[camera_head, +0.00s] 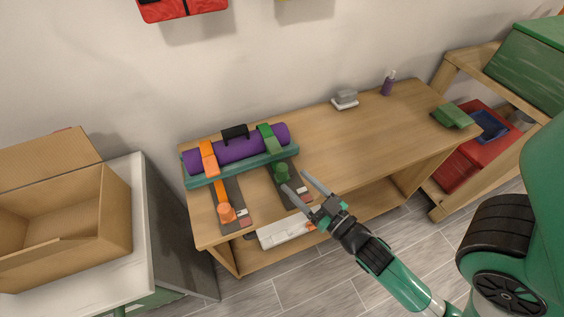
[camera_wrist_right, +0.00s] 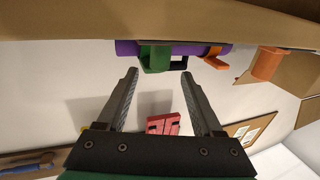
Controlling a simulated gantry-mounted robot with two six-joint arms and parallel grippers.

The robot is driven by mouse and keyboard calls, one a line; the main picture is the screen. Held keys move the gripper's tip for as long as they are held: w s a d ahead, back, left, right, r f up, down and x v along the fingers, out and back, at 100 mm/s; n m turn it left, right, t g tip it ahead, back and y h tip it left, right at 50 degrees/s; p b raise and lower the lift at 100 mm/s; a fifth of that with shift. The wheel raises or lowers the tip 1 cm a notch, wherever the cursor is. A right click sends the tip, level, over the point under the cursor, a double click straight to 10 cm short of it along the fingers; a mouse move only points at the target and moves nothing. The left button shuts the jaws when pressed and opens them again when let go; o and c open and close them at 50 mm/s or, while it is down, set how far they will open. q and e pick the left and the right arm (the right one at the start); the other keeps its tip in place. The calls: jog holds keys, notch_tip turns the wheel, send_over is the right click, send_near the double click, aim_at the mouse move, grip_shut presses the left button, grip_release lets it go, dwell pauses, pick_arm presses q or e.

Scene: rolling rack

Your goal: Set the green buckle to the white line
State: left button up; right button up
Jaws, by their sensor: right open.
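The green buckle (camera_head: 282,173) sits on a dark strip (camera_head: 276,188) on the bench, in front of the green strap (camera_head: 269,139) around a purple roll (camera_head: 236,149). White and red marks cross the strip's near end, partly behind my right gripper, so the white line is hard to make out. The buckle is farther back than these marks. My right gripper (camera_head: 298,181) is open and empty, with its fingertips close to the buckle at its near right. In the wrist view the open jaws (camera_wrist_right: 160,74) point toward a green part (camera_wrist_right: 155,57) below the purple roll. My left gripper is not in view.
An orange buckle (camera_head: 226,212) sits on a parallel strip at left, near white and red marks (camera_head: 243,212). A teal rack (camera_head: 215,176) carries the roll. The bench's right half (camera_head: 375,130) is mostly clear. A cardboard box (camera_head: 100,220) stands at left.

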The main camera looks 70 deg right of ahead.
aim_at(286, 172)
jog(key=x, duration=0.7)
jog(key=shift+s, duration=0.1)
grip_shut()
dwell(1.1)
